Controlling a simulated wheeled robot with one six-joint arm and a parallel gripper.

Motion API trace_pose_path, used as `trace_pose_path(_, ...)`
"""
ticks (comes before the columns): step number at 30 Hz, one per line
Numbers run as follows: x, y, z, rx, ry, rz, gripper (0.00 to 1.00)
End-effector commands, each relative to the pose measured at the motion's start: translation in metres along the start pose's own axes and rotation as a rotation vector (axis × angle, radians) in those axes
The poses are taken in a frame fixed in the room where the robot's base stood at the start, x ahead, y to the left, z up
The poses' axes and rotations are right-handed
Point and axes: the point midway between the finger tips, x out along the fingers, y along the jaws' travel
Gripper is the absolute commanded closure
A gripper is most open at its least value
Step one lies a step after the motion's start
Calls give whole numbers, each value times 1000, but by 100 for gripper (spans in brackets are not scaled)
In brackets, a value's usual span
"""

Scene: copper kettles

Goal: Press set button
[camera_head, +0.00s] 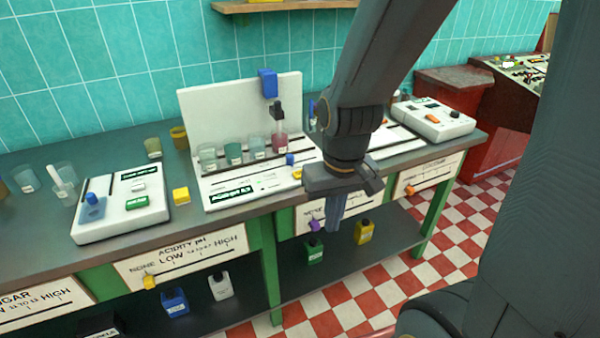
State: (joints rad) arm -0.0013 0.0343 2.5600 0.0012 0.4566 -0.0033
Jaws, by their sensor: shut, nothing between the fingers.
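My gripper (336,216) points down in front of the counter's front edge, right of the middle of the picture. Its fingers are together with nothing between them. No button can be read as the set button; the labels are too small. A white box (82,230) at the left carries a green button (136,202) and a blue piece (93,209). A white station (225,105) in the middle has a small blue knob (290,159) and a yellow one (297,173). Another white box (452,125) at the right has an orange button (431,115). My arm hides part of the counter between them.
Several beakers stand in the middle station. A loose yellow block (181,196) and glass cups (64,175) are on the counter (160,225). Small bottles, one green (314,250), stand on the lower shelf. The checkered floor (455,240) is open at right.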

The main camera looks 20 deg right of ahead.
Motion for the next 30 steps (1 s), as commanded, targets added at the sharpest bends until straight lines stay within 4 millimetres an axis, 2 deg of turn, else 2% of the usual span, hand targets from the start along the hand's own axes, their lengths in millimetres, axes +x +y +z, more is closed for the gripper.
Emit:
trace_pose_path(5, 0, 2, -5, -12, 12, 6, 100)
trace_pose_path(8, -1, 11, -21, -56, 50, 28, 100)
trace_pose_path(11, -4, 25, -50, -143, 122, 65, 100)
trace_pose_path(15, -10, 43, -108, -328, 262, 123, 100)
trace_pose_path(21, -24, 47, -192, -653, 484, 169, 100)
trace_pose_path(25, -31, 37, -229, -847, 604, 165, 100)
trace_pose_path(30, -36, 24, -251, -1014, 705, 143, 100)
